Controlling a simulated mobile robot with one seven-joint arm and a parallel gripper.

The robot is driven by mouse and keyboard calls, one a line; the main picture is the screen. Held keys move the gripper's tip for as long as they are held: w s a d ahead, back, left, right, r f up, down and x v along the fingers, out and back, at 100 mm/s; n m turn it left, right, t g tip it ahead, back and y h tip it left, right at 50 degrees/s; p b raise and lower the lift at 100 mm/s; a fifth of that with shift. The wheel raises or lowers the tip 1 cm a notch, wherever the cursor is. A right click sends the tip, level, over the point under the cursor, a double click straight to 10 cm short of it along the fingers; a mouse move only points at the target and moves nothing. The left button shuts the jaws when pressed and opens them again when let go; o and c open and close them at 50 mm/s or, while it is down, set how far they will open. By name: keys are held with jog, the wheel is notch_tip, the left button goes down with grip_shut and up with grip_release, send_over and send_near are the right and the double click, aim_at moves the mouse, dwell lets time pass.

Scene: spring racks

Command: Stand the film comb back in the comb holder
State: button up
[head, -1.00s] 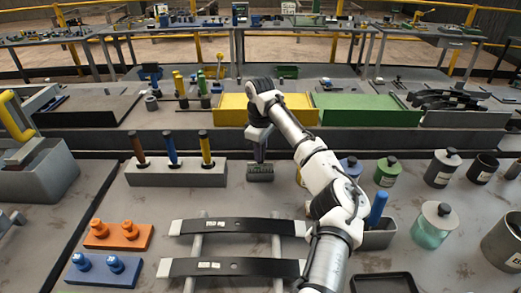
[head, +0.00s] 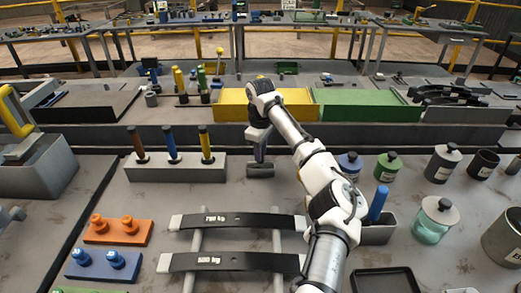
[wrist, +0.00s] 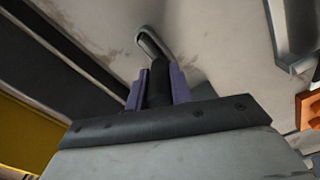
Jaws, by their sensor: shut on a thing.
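My gripper (head: 260,154), with purple fingers, points down over the bench right of the three-handled rack. In the wrist view the fingers (wrist: 159,76) are shut on a black piece (wrist: 157,92), which I take to be the film comb. Its far end meets a narrow, pale-edged grey part (wrist: 151,43). A small grey block (head: 260,170) shows under the fingers in the head view; I cannot tell whether it belongs to the comb or stands beneath it. A grey open box (head: 378,235) at the right, with a blue handle in it, may be the comb holder.
A grey rack (head: 176,170) holding three handles stands left of my gripper. Two black leaf springs (head: 235,220) lie on rails in front. Jars, including a green-lidded one (head: 387,167), stand at the right. Yellow (head: 232,106) and green (head: 365,107) trays lie behind.

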jog(key=shift+f, duration=0.45)
jog(key=o, duration=1.4)
jog(key=shift+o, duration=0.2)
jog(key=shift+r+p, duration=1.05)
jog(key=shift+r, duration=2.45)
